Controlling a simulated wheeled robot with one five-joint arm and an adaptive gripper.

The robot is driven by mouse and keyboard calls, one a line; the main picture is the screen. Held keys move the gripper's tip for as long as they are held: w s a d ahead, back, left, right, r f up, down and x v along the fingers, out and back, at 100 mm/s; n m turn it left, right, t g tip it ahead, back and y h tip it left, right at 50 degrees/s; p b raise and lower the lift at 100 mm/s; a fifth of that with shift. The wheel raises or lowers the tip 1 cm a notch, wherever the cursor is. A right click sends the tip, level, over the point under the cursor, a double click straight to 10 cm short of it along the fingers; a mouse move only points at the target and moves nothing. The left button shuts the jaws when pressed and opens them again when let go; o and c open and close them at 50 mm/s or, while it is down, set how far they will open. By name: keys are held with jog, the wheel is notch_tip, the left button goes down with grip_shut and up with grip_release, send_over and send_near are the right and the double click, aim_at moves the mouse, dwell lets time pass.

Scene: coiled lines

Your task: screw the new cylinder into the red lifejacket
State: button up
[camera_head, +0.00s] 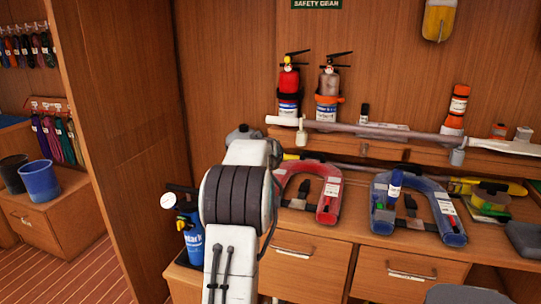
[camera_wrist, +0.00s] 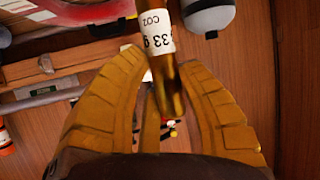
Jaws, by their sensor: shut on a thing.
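The red lifejacket (camera_head: 328,200) lies on the counter, a horseshoe shape with a white label, partly hidden behind my arm in the head view. A red curved edge (camera_wrist: 75,58), likely the same lifejacket, shows at the upper left of the wrist view. My gripper (camera_wrist: 160,66) has yellow-brown fingers and is shut on a brass-coloured cylinder (camera_wrist: 158,42) with a white label reading "33 g CO2". The cylinder stands slightly tilted between the fingers, and its upper end is cut off by the frame. It appears apart from the red edge. My arm hides the gripper in the head view.
A blue lifejacket (camera_head: 449,222) lies to the right of the red one. Two extinguishers (camera_head: 289,92) stand on the shelf behind. A blue pump-like bottle (camera_head: 192,240) with a gauge stands left of my arm. A grey rounded object (camera_wrist: 208,15) is close to the cylinder.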

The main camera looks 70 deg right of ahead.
jog(key=shift+f+b, duration=0.55)
jog(key=shift+f, duration=0.05)
jog(key=o, duration=1.2)
jog(key=v, duration=1.2)
